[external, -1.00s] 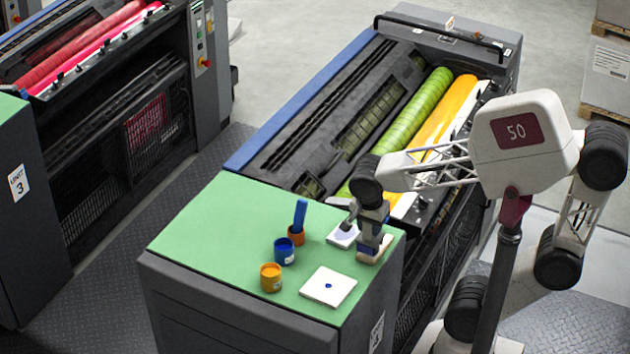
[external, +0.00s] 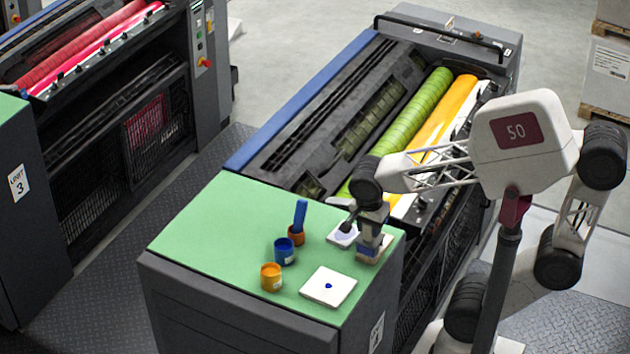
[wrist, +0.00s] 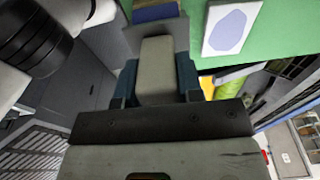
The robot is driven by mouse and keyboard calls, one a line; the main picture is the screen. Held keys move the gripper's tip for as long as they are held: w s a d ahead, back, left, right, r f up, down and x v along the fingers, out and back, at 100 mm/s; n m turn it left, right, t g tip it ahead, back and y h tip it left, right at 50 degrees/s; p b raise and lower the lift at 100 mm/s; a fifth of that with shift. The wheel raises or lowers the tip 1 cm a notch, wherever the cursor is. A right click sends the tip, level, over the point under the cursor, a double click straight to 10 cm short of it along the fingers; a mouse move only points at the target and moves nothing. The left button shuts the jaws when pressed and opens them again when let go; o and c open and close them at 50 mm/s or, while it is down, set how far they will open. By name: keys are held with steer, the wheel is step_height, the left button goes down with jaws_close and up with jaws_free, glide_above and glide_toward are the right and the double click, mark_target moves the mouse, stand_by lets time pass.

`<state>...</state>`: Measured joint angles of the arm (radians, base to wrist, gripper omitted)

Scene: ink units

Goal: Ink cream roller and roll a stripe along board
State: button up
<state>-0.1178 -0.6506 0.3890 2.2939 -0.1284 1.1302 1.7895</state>
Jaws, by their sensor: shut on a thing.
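My gripper (wrist: 152,88) is shut on a cream block-shaped part, which I take to be the cream roller's handle (wrist: 156,65). Another white square (external: 328,287) has a small blue blob.
A yellow-orange pot (external: 271,277), a blue pot (external: 284,251) and an orange pot (external: 296,235) with a blue stick (external: 300,214) stand left of the boards. The green top (external: 205,235) is clear at left. Press rollers (external: 410,120) lie behind.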

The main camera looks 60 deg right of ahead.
steer(key=shift+f, duration=0.6)
stand_by(1.0)
steer(key=shift+d, duration=0.1)
steer(key=shift+s+d+r, duration=0.1)
steer(key=shift+d, duration=0.8)
steer(key=shift+d+r, duration=0.1)
steer(key=shift+d, duration=0.7)
